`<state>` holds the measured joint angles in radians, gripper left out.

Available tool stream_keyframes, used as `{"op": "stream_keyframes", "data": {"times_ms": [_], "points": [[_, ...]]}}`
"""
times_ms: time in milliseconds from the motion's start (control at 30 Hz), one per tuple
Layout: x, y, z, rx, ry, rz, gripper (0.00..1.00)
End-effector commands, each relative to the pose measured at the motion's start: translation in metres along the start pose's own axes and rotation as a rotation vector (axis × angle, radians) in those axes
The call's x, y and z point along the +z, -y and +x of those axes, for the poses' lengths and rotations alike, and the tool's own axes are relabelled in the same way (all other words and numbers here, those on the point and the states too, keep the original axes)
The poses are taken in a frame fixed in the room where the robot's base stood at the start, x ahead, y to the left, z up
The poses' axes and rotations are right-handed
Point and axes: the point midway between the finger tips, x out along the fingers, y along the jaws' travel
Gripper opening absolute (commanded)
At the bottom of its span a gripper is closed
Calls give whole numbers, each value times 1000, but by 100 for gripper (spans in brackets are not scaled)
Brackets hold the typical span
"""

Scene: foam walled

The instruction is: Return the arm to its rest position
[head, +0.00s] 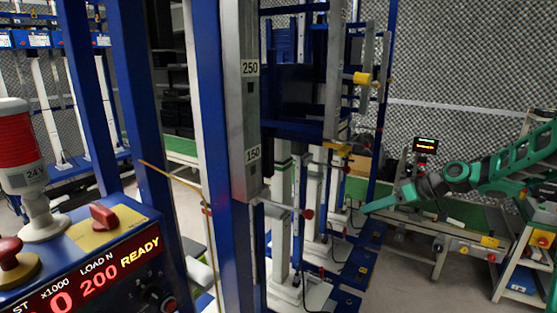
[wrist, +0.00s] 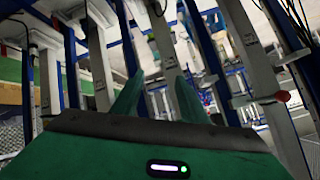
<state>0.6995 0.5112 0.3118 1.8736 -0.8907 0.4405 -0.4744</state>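My green and black arm reaches in from the right edge of the head view. It slopes down to the left, and my gripper (head: 366,210) is at its far end, in front of the blue and white test frames. In the wrist view the two green fingers of my gripper (wrist: 157,97) stand apart with a gap between them. I see nothing held in the gap; background posts show through it. From the head view alone I cannot tell the finger spacing.
A blue and grey post (head: 240,110) marked 250 and 150 stands close in the middle. A control panel (head: 130,225) reading READY and a red beacon (head: 18,145) are at left. A shelf cart (head: 525,265) stands right. Grey floor (head: 440,285) shows at lower right.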

Motion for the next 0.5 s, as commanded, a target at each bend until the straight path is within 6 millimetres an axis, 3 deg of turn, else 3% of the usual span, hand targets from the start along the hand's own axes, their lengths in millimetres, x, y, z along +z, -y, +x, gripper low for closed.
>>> {"op": "stream_keyframes", "data": {"times_ms": [267,500], "points": [[68,34,-48,231,283,173,40],[129,71,-115,445,432,370,40]]}}
